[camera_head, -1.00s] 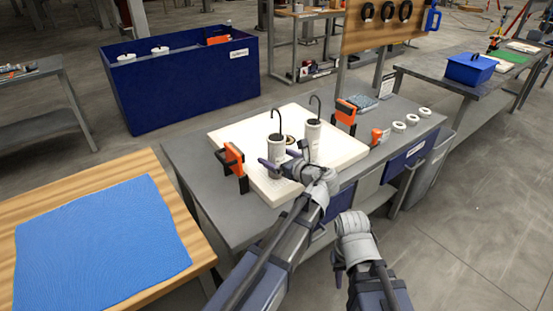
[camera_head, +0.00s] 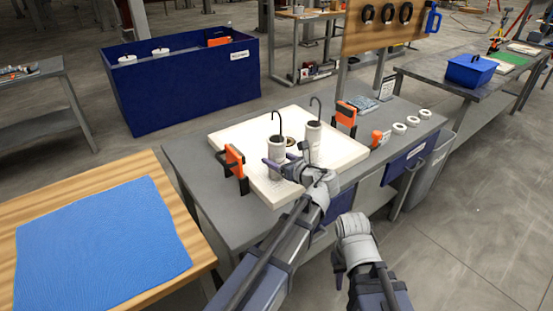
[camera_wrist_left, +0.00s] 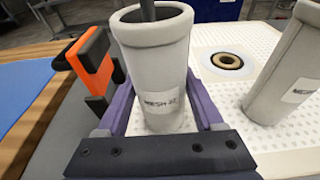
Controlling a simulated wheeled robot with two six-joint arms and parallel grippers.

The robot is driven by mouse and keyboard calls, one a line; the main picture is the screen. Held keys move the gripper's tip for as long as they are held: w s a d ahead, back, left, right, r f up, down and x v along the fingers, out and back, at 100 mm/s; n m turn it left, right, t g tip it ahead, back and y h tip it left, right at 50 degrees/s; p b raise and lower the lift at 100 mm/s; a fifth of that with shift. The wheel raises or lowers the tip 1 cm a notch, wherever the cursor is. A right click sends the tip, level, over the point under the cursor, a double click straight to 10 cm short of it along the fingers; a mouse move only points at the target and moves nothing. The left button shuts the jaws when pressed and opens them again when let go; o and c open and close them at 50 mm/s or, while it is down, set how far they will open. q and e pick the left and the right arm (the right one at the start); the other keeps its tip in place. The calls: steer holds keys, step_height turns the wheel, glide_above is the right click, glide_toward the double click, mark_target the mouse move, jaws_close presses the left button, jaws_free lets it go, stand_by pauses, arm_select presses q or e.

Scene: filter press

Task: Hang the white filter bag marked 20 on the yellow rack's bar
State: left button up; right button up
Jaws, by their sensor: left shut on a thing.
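Two white filter bags with black hooks rising from their tops stand at a perforated white board (camera_head: 240,134) on the grey bench. My left gripper (camera_wrist_left: 155,100) has its purple fingers on both sides of the left bag (camera_wrist_left: 152,45) and is shut on it. This bag's label reads "MESH" and a number starting with 2; the last digit is unclear. In the head view the left bag (camera_head: 276,151) looks upright. The right bag (camera_head: 312,142) stands apart from it; its label is unreadable. My right gripper (camera_head: 339,273) hangs low before the bench, its jaws unclear. I cannot make out a yellow rack.
Orange-and-black clamps (camera_head: 235,165) flank the white board, with a ringed opening (camera_wrist_left: 230,61) behind the bags. White rings (camera_head: 399,128) lie at the bench's right. A blue tank (camera_head: 185,85) stands behind left, and a blue mat (camera_head: 98,240) covers the wooden table at left.

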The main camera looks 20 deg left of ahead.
mark_target(281, 124)
arm_select(q)
steer(key=shift+r+p, duration=2.35)
steer(key=shift+r, duration=0.1)
steer(key=shift+r, duration=0.1)
step_height(281, 124, up, 8)
steer(key=p, duration=0.8)
